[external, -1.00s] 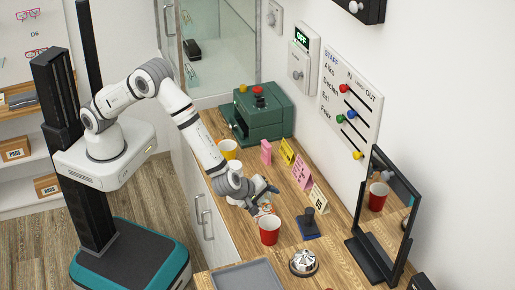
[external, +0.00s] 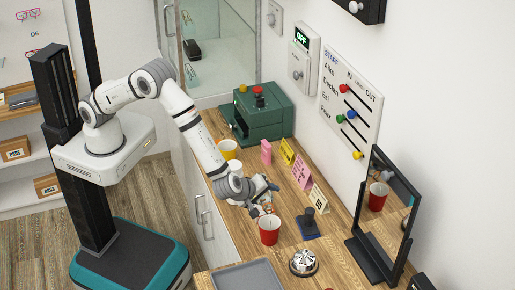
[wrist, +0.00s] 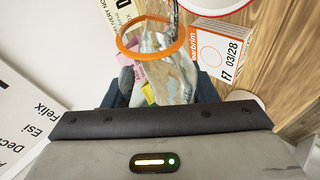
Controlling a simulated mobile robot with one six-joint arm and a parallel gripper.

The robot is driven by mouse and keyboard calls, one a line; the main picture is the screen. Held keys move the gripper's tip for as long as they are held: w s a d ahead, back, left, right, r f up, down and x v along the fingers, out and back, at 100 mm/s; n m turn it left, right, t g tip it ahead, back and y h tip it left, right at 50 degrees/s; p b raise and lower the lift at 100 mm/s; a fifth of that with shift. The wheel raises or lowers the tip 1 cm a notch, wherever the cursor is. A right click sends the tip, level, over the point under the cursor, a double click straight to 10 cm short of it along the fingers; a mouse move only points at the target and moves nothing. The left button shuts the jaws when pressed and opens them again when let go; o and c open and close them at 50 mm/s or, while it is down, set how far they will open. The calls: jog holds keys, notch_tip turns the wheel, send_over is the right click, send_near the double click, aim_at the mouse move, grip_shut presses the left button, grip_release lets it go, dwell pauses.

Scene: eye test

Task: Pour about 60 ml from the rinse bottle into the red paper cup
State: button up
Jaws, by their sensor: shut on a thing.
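The red paper cup (external: 269,233) stands upright on the wooden counter in the external view. Its white inside and red rim (wrist: 218,8) show at the top of the wrist view. My gripper (external: 262,198) is just above and behind the cup. In the wrist view my gripper (wrist: 165,88) is shut on the rinse bottle (wrist: 172,72), a clear vessel with an orange ring at its mouth. The bottle looks tilted, its mouth near the cup. In the external view it is small and partly hidden. I cannot tell its liquid level or whether any liquid is flowing.
A blue stamp-like tool (external: 309,224), a silver bell (external: 303,262) and a grey tray (external: 247,276) lie near the cup. A black-framed mirror (external: 383,215) stands at right. Folded cards (external: 300,182) line the wall side. A yellow cup (external: 228,150) and green machine (external: 262,118) stand farther back.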

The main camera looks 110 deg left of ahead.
jog(key=shift+s+a+r, duration=0.1)
jog(key=shift+s+a, duration=0.05)
jog(key=shift+a, duration=0.05)
dwell(0.3)
jog(key=shift+r+y+p, duration=0.3)
jog(key=shift+y+p, duration=0.2)
jog(key=shift+p, duration=0.35)
dwell(1.0)
notch_tip(320, 180, down, 2)
jog(key=h+b, duration=0.1)
jog(key=b, duration=0.3)
jog(key=shift+s+a+f, duration=0.1)
jog(key=shift+f, duration=0.1)
jog(key=shift+f+n+t+h+b, duration=0.35)
jog(key=shift+h+b, duration=0.15)
jog(key=shift+b, duration=0.45)
jog(key=shift+f+b, duration=0.1)
jog(key=shift+b, duration=0.55)
jog(key=shift+r+h, duration=0.3)
jog(key=shift+r, duration=0.1)
jog(key=shift+t, duration=0.25)
jog(key=shift+s+a+n+h+b, duration=0.2)
jog(key=shift+n+h+b, duration=0.15)
jog(key=shift+b, duration=0.7)
jog(key=shift+r, duration=0.15)
